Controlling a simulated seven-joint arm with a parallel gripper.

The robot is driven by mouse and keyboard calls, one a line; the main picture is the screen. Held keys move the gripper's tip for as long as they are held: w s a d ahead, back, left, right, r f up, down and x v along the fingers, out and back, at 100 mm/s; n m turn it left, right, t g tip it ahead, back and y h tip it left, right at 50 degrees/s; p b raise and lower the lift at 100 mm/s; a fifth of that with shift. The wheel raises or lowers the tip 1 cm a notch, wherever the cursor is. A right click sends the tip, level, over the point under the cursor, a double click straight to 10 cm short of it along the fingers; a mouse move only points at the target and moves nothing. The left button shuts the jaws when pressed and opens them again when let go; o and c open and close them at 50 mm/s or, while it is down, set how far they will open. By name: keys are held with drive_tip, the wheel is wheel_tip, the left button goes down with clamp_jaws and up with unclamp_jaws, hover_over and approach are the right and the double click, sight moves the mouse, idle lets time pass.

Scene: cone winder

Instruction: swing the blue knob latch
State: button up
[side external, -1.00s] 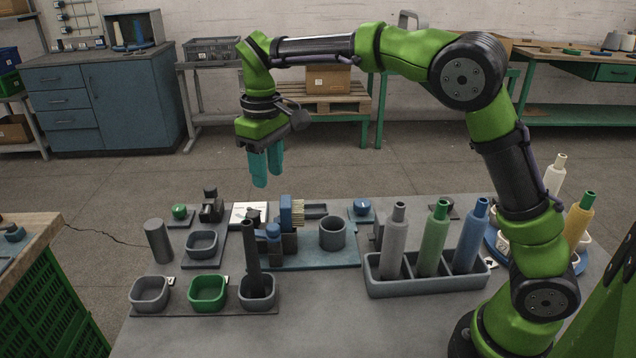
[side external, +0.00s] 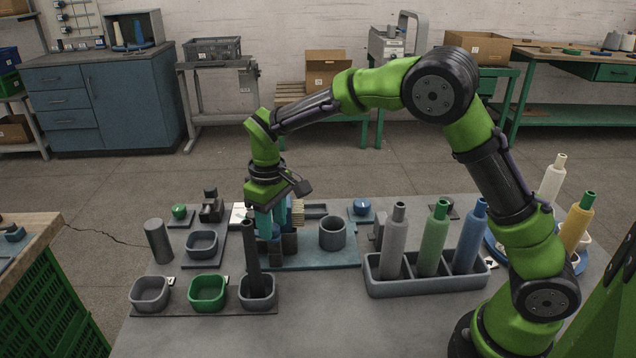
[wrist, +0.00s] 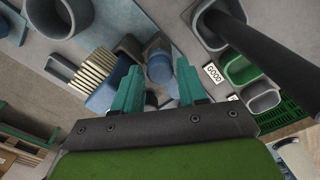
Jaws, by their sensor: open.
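The blue knob (wrist: 160,68) shows in the wrist view as a rounded blue post, framed between my two teal fingertips. In the side view my gripper (side external: 271,230) is low over the blue-grey plate (side external: 345,252), pointing down at the knob's spot. The fingers and dark blocks there hide most of the knob. My gripper (wrist: 158,74) is open, with a finger on either side of the knob in the wrist view. I cannot tell whether either finger touches it.
A brush with pale bristles (wrist: 95,75) is close beside one finger. A tall dark post (side external: 251,245) stands in a grey cup (side external: 257,296) in front of my gripper. A grey round cup (side external: 332,233) is to the right. A rack (side external: 425,284) holds several bobbins further right.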

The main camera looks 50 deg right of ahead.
clamp_jaws()
drive_tip(key=shift+m, duration=0.4)
drive_tip(key=m, duration=0.6)
drive_tip(key=shift+m, duration=0.3)
drive_tip(key=m, duration=0.3)
drive_tip(key=shift+r+m, duration=0.1)
drive_tip(key=shift+m, duration=2.1)
